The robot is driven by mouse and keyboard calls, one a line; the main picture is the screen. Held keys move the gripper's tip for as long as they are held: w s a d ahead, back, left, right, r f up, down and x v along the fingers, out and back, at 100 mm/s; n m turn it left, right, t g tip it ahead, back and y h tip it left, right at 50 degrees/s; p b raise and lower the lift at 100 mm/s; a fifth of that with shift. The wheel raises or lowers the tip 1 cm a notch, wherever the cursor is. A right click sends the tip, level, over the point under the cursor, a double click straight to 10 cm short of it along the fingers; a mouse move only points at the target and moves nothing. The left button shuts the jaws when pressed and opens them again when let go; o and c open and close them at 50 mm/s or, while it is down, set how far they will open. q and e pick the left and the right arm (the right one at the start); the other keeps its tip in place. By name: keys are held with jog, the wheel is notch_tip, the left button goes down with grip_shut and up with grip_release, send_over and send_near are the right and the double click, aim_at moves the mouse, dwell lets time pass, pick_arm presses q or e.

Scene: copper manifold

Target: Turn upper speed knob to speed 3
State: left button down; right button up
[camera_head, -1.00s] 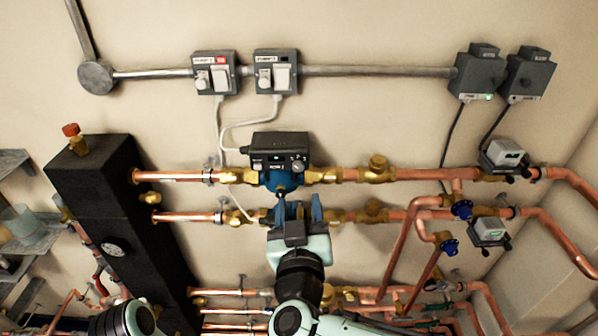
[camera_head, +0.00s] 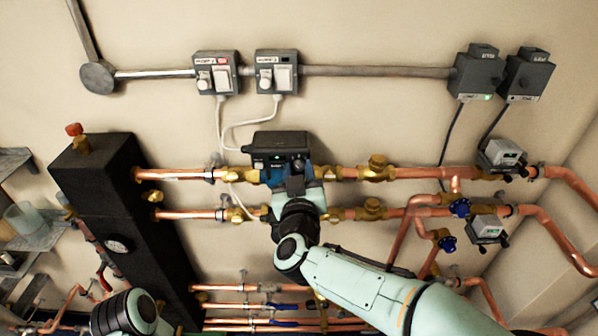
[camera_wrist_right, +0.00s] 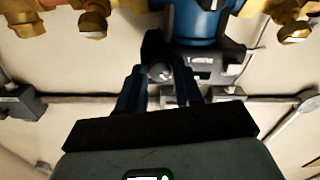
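The upper pump is a blue body with a dark control box (camera_head: 281,144) on the upper copper pipe. Its speed knob (camera_wrist_right: 160,71) is a small grey round dial in the right wrist view; in the head view my gripper covers it. My right gripper (camera_head: 296,180) is up at the right part of the box's face. In the right wrist view the gripper (camera_wrist_right: 162,86) has its two dark fingers apart, with the knob showing between them. Finger contact with the knob cannot be told. The knob's setting is not readable. My left gripper is out of view.
Copper pipes (camera_head: 405,173) with brass fittings run left and right of the pump. Two switch boxes (camera_head: 276,72) hang on the wall above, with white cables dropping to the pump area. A black tank (camera_head: 115,215) stands left.

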grip_shut()
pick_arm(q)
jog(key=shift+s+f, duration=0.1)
pick_arm(e)
jog(key=m+b, duration=0.1)
jog(key=m, duration=0.1)
jog(key=shift+f+m, duration=0.15)
jog(key=shift+m, duration=0.15)
jog(key=m+b, duration=0.2)
jog(key=m, duration=0.3)
jog(key=m+b, duration=0.3)
jog(key=m, duration=0.2)
jog(key=shift+m, duration=0.4)
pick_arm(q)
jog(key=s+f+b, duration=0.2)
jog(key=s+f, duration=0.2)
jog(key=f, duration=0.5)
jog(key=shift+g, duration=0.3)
pick_arm(e)
jog(key=shift+m, duration=2.2)
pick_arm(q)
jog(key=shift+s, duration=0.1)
